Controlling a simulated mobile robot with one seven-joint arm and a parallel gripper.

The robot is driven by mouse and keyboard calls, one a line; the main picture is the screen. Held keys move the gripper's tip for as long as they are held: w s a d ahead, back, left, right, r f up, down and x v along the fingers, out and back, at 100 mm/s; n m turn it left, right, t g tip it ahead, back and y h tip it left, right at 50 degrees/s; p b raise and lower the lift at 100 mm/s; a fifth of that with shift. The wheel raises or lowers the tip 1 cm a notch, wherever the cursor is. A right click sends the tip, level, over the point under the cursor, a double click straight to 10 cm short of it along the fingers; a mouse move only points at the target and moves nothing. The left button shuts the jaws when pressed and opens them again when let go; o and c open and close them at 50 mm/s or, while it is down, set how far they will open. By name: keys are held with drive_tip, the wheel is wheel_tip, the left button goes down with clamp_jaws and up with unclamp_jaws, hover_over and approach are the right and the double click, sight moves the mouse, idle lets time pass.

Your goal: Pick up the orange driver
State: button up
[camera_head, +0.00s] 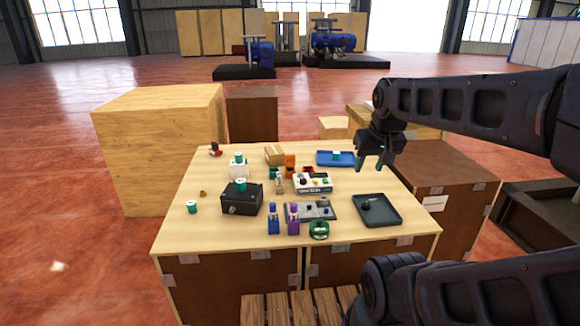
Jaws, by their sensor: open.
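An orange object (290,161), which looks like the orange driver, stands toward the back of the light wooden table (222,160), left of the blue tray. It is small in this view, and its lower part is partly crowded by teal and white things. My gripper (373,166) is open and empty, pointing down near the table's right back edge. It is to the right of the orange object, clearly apart from it, with the blue tray (322,159) between them in the picture.
A blue driver-like object (273,222) and a purple one (293,221) stand at the front. A black box (242,204) is at left, a white device (313,187) in the middle, and a dark tray (390,216) at right. A brown box (274,154) stands left of the orange object.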

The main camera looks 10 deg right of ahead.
drive_tip(key=w+a+r+m+g, duration=0.1)
drive_tip(key=w+r+m, duration=0.1)
drive_tip(key=w, duration=0.4)
drive_tip(key=w+a+r+m, duration=0.1)
drive_tip(key=w+r+m, duration=0.15)
drive_tip(key=w, duration=0.35)
drive_tip(key=m+g, duration=0.4)
drive_tip(key=m, duration=0.9)
hover_over(290, 155)
drive_tip(key=f, duration=1.2)
drive_tip(key=shift+w+d+f, duration=0.2)
drive_tip(key=shift+d+f, duration=0.15)
drive_tip(key=shift+m, duration=0.25)
wheel_tip(290, 155, down, 6)
drive_tip(key=shift+r, duration=0.25)
drive_tip(key=shift+s+a+f, duration=0.1)
drive_tip(key=shift+a+f, duration=0.05)
drive_tip(key=shift+f, duration=1.2)
drive_tip(key=shift+s+a+f, duration=0.1)
drive_tip(key=shift+a+f, duration=0.05)
drive_tip(key=shift+f, duration=1.2)
drive_tip(key=shift+c, duration=0.2)
clamp_jaws()
